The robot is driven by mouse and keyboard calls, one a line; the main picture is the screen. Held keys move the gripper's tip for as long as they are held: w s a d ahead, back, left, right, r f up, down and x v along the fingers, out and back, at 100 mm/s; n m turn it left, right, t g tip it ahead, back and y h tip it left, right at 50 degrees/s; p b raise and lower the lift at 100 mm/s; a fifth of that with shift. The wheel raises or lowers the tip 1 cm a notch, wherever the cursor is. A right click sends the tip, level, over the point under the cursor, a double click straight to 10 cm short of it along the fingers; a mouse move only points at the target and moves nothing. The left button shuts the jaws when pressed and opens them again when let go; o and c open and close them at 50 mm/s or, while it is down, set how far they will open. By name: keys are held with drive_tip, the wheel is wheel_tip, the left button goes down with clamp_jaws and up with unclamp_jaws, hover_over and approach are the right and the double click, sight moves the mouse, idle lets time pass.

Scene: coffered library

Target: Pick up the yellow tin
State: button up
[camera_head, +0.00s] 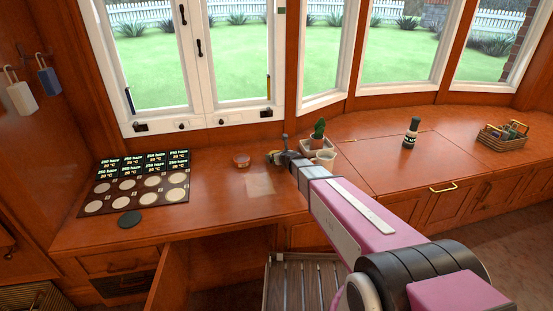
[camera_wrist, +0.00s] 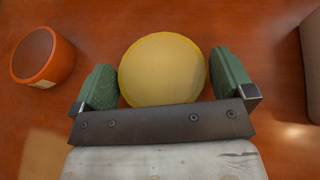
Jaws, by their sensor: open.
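The yellow tin (camera_wrist: 163,70) shows from above in the wrist view as a round yellow lid. It lies between the two green finger pads of my gripper (camera_wrist: 162,82). In the head view my gripper (camera_head: 277,157) is low over the wooden counter (camera_head: 215,205), and I cannot make out the yellow tin there.
An orange-red tin (camera_wrist: 43,57) stands left of my gripper; it also shows in the head view (camera_head: 241,160). A potted cactus (camera_head: 318,135) and a pale cup (camera_head: 325,157) stand close on the right. A dark bottle (camera_head: 411,133) and a basket (camera_head: 503,136) are farther right.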

drive_tip(key=shift+w+a+f, duration=0.2)
drive_tip(key=shift+w, duration=0.25)
drive_tip(key=c, duration=0.8)
drive_tip(key=shift+r, duration=0.2)
